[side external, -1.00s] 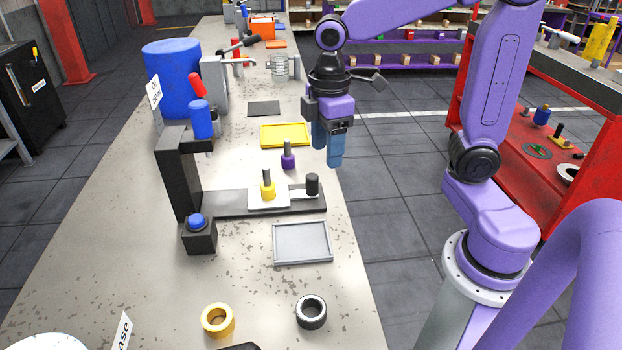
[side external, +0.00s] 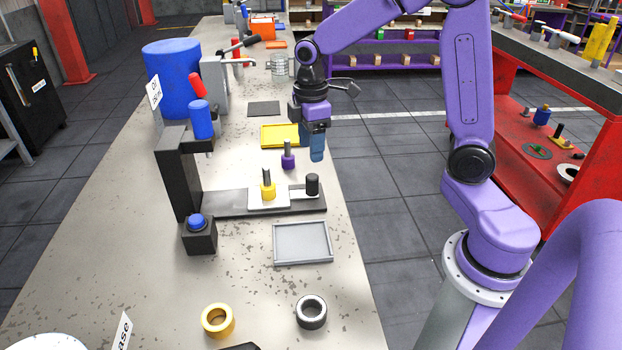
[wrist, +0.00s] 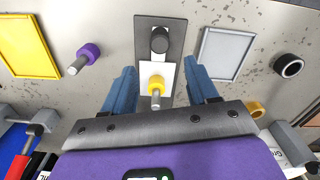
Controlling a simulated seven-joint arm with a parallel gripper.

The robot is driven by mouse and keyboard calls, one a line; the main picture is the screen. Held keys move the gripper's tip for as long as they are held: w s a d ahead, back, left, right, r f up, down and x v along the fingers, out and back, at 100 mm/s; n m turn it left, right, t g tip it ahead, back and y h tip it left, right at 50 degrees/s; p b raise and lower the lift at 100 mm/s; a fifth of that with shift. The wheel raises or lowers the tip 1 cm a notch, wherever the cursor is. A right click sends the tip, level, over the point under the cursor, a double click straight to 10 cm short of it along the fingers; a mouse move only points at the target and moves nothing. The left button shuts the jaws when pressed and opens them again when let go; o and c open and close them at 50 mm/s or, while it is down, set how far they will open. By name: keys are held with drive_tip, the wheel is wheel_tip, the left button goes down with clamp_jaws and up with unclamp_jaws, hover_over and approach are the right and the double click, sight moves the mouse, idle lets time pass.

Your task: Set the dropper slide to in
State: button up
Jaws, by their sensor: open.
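The dropper station has a black upright (side external: 178,172) with a blue cylinder (side external: 201,120) on top and a dark base rail (side external: 222,203). Its slide is a white plate (side external: 256,201) on the rail, with a black knob (side external: 312,184) at the right end. A yellow collar with a grey pin (side external: 267,189) stands on the plate, to the right of the upright and not under the cylinder. The wrist view shows the knob (wrist: 160,40) and plate (wrist: 172,72) between the fingers in the picture. My gripper (side external: 317,148) is open and empty, above and behind the knob.
A blue button on a black box (side external: 199,236) stands in front of the upright. A grey tray (side external: 302,243) lies in front of the rail. A purple collar with a pin (side external: 288,158) and a yellow tray (side external: 285,135) are behind it. Two rings lie at the front.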

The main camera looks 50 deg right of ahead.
sight(311, 176)
wheel_tip(311, 176, down, 10)
drive_tip(key=shift+f, duration=0.1)
idle(0.4)
